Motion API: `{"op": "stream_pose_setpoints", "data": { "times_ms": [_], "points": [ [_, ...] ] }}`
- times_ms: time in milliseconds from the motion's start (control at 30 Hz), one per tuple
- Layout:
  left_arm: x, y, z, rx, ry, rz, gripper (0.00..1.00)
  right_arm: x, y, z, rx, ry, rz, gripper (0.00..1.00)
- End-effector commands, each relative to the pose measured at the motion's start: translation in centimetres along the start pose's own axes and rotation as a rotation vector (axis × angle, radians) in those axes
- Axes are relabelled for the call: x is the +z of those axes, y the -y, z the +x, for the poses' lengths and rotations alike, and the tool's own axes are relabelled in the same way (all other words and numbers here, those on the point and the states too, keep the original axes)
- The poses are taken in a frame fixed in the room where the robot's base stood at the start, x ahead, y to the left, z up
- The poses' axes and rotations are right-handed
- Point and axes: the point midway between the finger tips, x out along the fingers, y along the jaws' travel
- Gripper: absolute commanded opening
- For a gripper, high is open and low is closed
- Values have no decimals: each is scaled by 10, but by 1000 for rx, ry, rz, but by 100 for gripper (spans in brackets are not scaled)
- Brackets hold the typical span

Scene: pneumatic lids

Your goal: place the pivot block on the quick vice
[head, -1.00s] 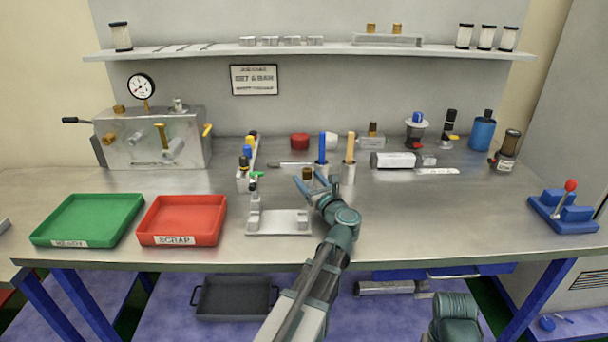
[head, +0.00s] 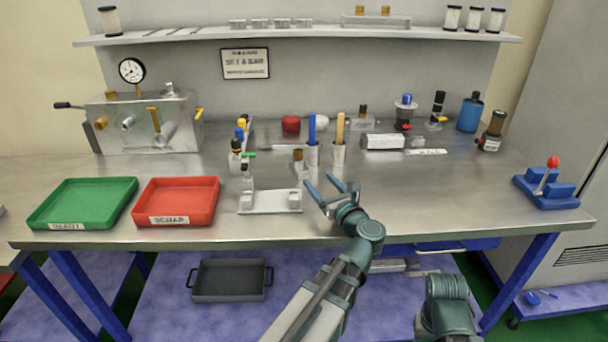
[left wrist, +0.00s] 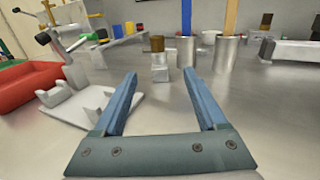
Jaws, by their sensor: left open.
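A small silver block with a brown-brass cylinder on top, apparently the pivot block (head: 298,163), stands on the bench. It also shows in the left wrist view (left wrist: 160,68), straight ahead between my fingers but beyond them. My right gripper is out of view.
Two metal cups, one with a blue stick (head: 312,155) and one with a wooden stick (head: 339,155), stand behind the block. Red (head: 177,220) and green (head: 82,222) trays lie at left. The bench right of my gripper is clear up to the blue lever unit (head: 552,197).

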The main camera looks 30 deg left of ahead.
Motion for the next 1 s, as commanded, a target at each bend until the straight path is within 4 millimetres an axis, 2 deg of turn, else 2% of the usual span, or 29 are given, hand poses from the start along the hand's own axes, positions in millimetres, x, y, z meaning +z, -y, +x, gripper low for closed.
{"op": "stream_pose_setpoints", "data": {
  "times_ms": [100,200,500,700,1000],
  "points": [
    [0,2,-8,0,0,0,74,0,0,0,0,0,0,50],
    [0,2,-2,2,0,0,74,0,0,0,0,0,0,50],
    [0,3,53,4,0,0,74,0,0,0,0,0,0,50],
    [0,2,76,3,0,0,74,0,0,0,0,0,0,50],
    [-1,1,81,1,0,0,74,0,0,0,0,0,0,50]
  ]
}}
